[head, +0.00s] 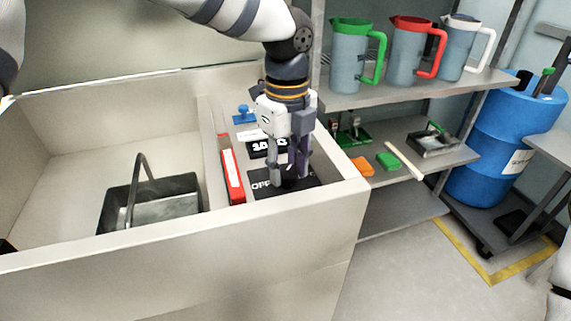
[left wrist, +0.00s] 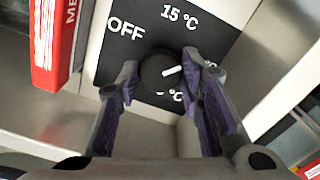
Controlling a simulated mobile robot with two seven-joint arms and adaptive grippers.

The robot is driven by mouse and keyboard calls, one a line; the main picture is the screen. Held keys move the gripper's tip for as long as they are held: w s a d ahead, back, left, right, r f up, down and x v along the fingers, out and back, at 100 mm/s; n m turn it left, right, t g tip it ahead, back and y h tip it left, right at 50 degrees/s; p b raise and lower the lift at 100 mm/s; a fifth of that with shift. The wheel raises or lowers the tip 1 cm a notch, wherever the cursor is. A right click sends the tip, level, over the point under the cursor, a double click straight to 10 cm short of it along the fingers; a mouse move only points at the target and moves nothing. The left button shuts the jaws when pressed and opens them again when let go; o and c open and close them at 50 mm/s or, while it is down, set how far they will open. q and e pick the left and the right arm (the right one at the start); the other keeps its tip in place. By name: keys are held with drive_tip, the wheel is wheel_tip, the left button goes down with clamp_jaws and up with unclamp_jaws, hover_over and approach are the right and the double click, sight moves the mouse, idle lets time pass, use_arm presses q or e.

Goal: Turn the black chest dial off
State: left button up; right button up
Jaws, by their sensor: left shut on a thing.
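OFF is printed at the panel's upper left and 15 °C at the top; another °C label below is partly covered. My left gripper (head: 290,172) points down over the panel, its purple-padded fingers shut on the dial from both sides. It also shows in the left wrist view (left wrist: 160,70). My right gripper is out of view.
A red binder-like object (head: 232,176) stands close left of the panel. A dark basket (head: 190,190) with a raised handle sits in the chest's open compartment. Shelves with pitchers (head: 350,65) and small items stand at right, with a blue barrel (head: 492,140) beyond.

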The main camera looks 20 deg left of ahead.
sight(287, 171)
use_arm(q)
drive_tip(key=n, duration=0.5)
drive_tip(key=shift+n, duration=0.3)
drive_tip(key=n, duration=0.5)
drive_tip(key=shift+n, duration=0.3)
drive_tip(key=n, duration=1)
drive_tip(key=shift+n, duration=0.4)
drive_tip(key=o, duration=1.2)
drive_tip(key=shift+c, duration=0.2)
drive_tip(key=shift+r, duration=0.1)
wheel_tip(287, 171, up, 12)
